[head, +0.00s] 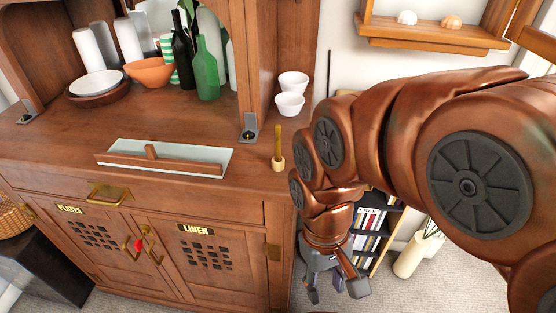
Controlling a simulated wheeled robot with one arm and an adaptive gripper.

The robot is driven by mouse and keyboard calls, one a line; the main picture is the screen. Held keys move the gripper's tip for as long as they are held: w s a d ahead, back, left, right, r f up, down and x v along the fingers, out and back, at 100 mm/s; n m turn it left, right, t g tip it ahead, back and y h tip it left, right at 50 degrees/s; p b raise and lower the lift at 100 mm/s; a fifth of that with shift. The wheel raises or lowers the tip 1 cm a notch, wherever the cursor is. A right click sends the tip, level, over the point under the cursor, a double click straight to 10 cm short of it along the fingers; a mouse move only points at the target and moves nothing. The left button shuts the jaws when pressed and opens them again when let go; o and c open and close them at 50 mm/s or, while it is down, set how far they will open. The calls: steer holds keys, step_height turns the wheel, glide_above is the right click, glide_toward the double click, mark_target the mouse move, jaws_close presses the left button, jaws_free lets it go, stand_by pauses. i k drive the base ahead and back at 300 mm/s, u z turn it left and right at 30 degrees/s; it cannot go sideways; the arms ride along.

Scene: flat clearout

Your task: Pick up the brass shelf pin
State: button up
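A slim upright yellow, brass-coloured piece (278,142) with a pale wooden-looking lower end stands on the cabinet top near its right front corner. It is the likeliest brass shelf pin, but I cannot be sure at this size. My gripper (335,291) hangs pointing down off the right side of the cabinet, lower than its top and to the right of the yellow piece. Its fingers are apart, with nothing seen between them. My arm comes in from the right and hides part of the wall and bookcase.
A glass-like tray with a wooden bar (180,160) lies left of the yellow piece. White bowls (290,104), bottles (207,72) and an orange bowl (150,73) stand behind. A wooden upright (250,60) rises near the pin. A bookcase (371,222) and white vase (410,256) stand right.

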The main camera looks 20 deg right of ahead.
mark_target(277, 127)
steer(key=z, duration=0.3)
steer(key=k, duration=0.6)
steer(key=u, duration=1.2)
steer(key=i, duration=0.5)
steer(key=z, duration=0.05)
